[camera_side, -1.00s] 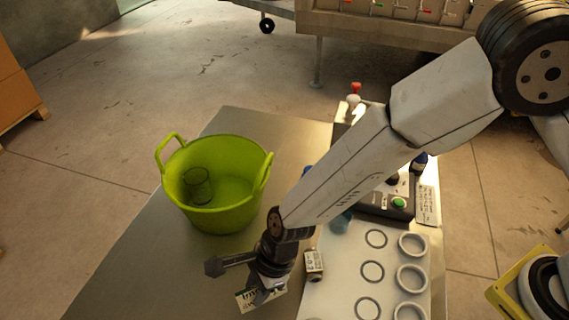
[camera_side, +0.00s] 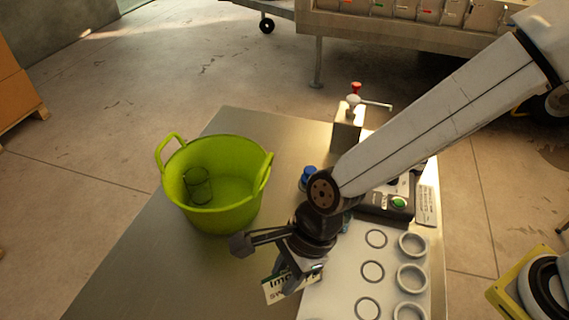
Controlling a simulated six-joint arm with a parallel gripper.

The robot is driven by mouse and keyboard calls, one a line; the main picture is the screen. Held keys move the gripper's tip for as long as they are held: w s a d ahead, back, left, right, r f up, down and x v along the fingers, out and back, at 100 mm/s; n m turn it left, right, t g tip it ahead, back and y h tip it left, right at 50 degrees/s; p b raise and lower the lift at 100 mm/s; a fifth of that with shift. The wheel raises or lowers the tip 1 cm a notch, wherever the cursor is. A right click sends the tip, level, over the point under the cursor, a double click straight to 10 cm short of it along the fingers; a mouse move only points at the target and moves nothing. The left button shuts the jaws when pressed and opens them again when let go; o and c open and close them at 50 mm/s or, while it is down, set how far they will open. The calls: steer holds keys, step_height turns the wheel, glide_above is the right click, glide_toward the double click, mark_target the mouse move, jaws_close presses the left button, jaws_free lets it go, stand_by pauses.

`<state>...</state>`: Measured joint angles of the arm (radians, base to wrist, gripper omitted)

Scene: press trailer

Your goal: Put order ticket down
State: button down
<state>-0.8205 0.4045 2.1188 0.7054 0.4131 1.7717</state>
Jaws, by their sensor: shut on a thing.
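The order ticket (camera_side: 283,288) is a small pale card with dark green print, seen at the lower middle of the side view. My gripper (camera_side: 293,272) is shut on its upper edge and holds it tilted, print facing the camera. The ticket is over the metal table (camera_side: 150,270), at the left edge of the white board. I cannot tell whether its lower edge touches the surface. My gripper hides part of the ticket's top.
The white board (camera_side: 335,290) carries several rings (camera_side: 411,278). Behind it are a control box (camera_side: 385,208), a blue-capped item (camera_side: 309,174) and a red-knobbed valve (camera_side: 355,98). The table's left front is clear.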

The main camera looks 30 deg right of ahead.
steer(key=s+d+r, duration=0.3)
steer(key=s+d, duration=0.2)
steer(key=s, duration=0.1)
steer(key=shift+d+r, duration=0.35)
steer(key=shift+d, duration=0.05)
steer(key=shift+s, duration=0.1)
stand_by(0.4)
steer(key=w+d+m+t, duration=0.1)
steer(key=w+d+m, duration=0.15)
steer(key=w, duration=0.65)
steer(key=w+d+m+t, duration=0.1)
steer(key=w+d+m, duration=0.15)
steer(key=w, duration=0.75)
steer(key=w+d+m+t+h, duration=0.1)
steer(key=w+d+m, duration=0.3)
steer(key=w+d, duration=0.9)
steer(key=shift+w+d, duration=0.2)
steer(key=shift+d, duration=0.55)
steer(key=shift+w, duration=0.1)
